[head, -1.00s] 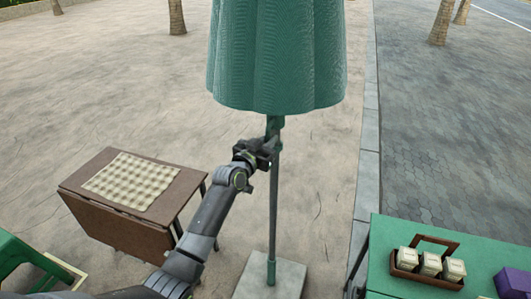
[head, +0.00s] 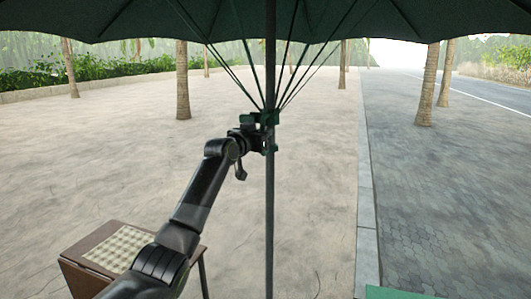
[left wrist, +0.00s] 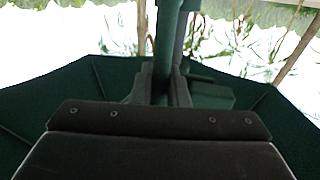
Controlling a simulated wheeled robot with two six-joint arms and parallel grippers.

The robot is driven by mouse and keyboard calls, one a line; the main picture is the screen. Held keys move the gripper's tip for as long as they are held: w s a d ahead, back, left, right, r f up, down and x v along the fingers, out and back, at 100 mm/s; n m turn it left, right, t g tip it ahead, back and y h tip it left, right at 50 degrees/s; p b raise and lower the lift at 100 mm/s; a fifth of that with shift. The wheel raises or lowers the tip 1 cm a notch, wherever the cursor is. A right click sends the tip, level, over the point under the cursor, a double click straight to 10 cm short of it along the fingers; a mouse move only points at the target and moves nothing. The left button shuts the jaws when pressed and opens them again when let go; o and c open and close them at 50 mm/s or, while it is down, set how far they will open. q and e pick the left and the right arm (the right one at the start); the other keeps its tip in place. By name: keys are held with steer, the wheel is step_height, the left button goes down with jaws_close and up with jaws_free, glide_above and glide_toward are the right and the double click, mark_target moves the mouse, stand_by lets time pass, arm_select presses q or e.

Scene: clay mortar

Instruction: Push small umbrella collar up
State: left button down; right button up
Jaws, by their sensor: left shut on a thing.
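The small umbrella stands open, its green canopy (head: 330,18) spread across the top of the head view. Its dark pole (head: 270,220) runs upright down the middle. The green collar (head: 265,120) sits around the pole below the canopy, with ribs fanning up from it. My left gripper (head: 257,138) is shut on the collar from the left side. In the left wrist view the fingers (left wrist: 162,88) close around a green part at the pole, with green canopy cloth behind. My right gripper is not in view.
A green table corner (head: 385,292) shows at the bottom right. Palm trunks (head: 183,80) stand farther back. Sandy ground around the pole is clear.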

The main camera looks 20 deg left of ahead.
mark_target(262, 117)
arm_select(q)
step_height(262, 117, up, 3)
steer(key=shift+f, duration=0.1)
steer(key=shift+r+p, duration=0.35)
steer(key=shift+r, duration=0.35)
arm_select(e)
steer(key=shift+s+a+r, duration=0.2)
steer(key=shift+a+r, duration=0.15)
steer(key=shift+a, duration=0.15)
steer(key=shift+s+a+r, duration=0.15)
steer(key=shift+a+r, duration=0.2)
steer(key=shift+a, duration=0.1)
arm_select(q)
steer(key=shift+f, duration=0.15)
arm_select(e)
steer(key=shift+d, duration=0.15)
arm_select(q)
steer(key=c, duration=1.5)
jaws_free()
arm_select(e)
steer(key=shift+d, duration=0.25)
